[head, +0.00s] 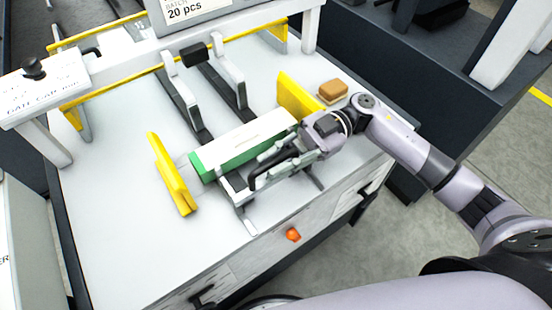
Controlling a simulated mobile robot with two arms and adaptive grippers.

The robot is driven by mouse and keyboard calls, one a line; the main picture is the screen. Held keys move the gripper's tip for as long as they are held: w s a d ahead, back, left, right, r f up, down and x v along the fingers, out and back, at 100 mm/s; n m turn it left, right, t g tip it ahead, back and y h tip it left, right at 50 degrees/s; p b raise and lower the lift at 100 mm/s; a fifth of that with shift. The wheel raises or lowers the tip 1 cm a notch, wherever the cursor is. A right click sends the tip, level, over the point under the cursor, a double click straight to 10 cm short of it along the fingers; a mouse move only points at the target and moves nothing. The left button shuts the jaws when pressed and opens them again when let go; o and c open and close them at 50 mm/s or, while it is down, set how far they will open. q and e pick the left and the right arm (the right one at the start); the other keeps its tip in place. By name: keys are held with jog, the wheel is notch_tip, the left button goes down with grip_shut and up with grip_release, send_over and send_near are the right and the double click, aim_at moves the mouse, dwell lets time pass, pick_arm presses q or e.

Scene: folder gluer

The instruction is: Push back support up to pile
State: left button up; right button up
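The pile (238,146), a long stack with a white top and green side, lies on the white table between two yellow side guides. The back support (243,207), a grey metal frame, stands along the near side of the pile. Whether it touches the pile is partly hidden by my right gripper. My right gripper (262,172) reaches in from the right, low over the back support, with its dark fingers pointing left. Whether its fingers are closed on any part of the support is unclear. My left gripper is out of view.
Yellow guides stand left (172,178) and right (297,97) of the pile. Dark rails with grey uprights (229,82) lie behind it. A brown sponge-like block (333,90) sits at the right. An orange knob (293,234) is on the front panel. The table's left front is clear.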

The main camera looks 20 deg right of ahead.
jog(key=shift+o, duration=0.9)
jog(key=shift+r, duration=0.1)
notch_tip(320, 180, up, 10)
